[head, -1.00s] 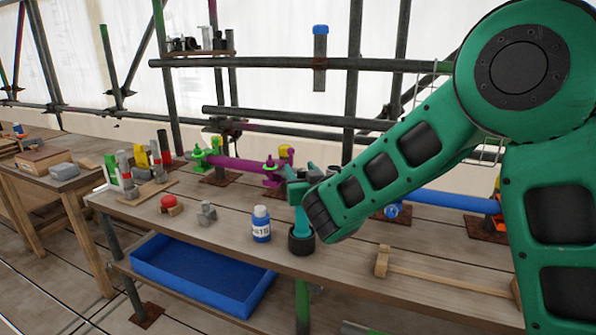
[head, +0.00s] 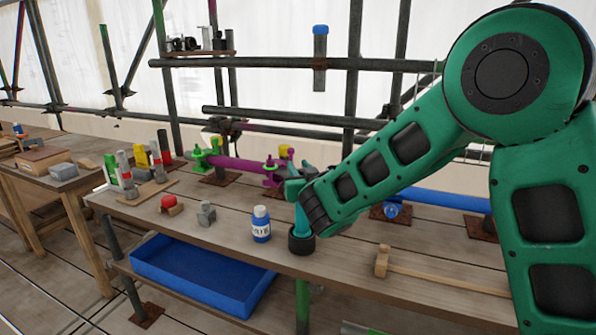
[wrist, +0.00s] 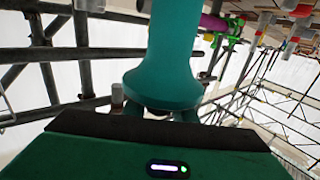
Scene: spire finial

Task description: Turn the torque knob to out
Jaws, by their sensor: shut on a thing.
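A teal upright tool (head: 302,217) stands in a black round base (head: 301,240) near the front edge of the bench. My gripper (head: 297,186) is at the tool's top, shut on it. My forearm and wrist cover part of the tool from the right. In the wrist view the teal body (wrist: 175,45) fills the middle and widens into a rounded flare close to my gripper's palm. The fingertips are mostly hidden there. I cannot make out a separate torque knob or any marking of its setting.
A blue-and-white bottle (head: 261,224) stands just left of the black base. A wooden mallet (head: 381,261) lies to the right. A grey block (head: 206,213) and a red-topped piece (head: 168,203) sit further left. A blue tray (head: 190,278) is below the bench top.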

